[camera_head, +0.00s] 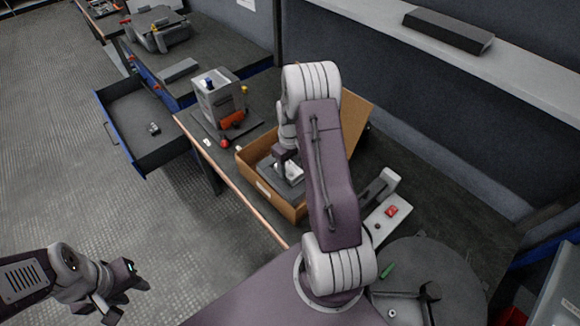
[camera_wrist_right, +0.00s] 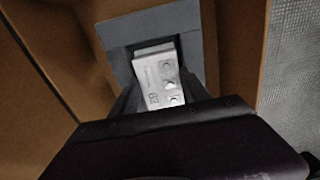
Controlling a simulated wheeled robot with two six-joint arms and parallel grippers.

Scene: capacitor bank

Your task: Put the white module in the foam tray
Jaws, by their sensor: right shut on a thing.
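The white module (camera_wrist_right: 160,78) is between the fingers of my right gripper (camera_wrist_right: 160,94), which is shut on it. In the head view the module (camera_head: 292,170) shows as a small pale patch below the right gripper (camera_head: 287,162), inside the cardboard box. The grey foam tray (camera_wrist_right: 120,40) lies in the box around and beneath the module; its edge also shows in the head view (camera_head: 266,170). I cannot tell how deep the module sits in the foam. My left gripper (camera_head: 124,293) is empty, its fingers apart, over the floor at lower left.
The cardboard box (camera_head: 255,187) stands on the bench with its flap raised. A grey device (camera_head: 218,98) with red and orange parts stands left of it. An open drawer (camera_head: 140,118) juts out. A red-button panel (camera_head: 392,211) and round dark table (camera_head: 430,275) lie right.

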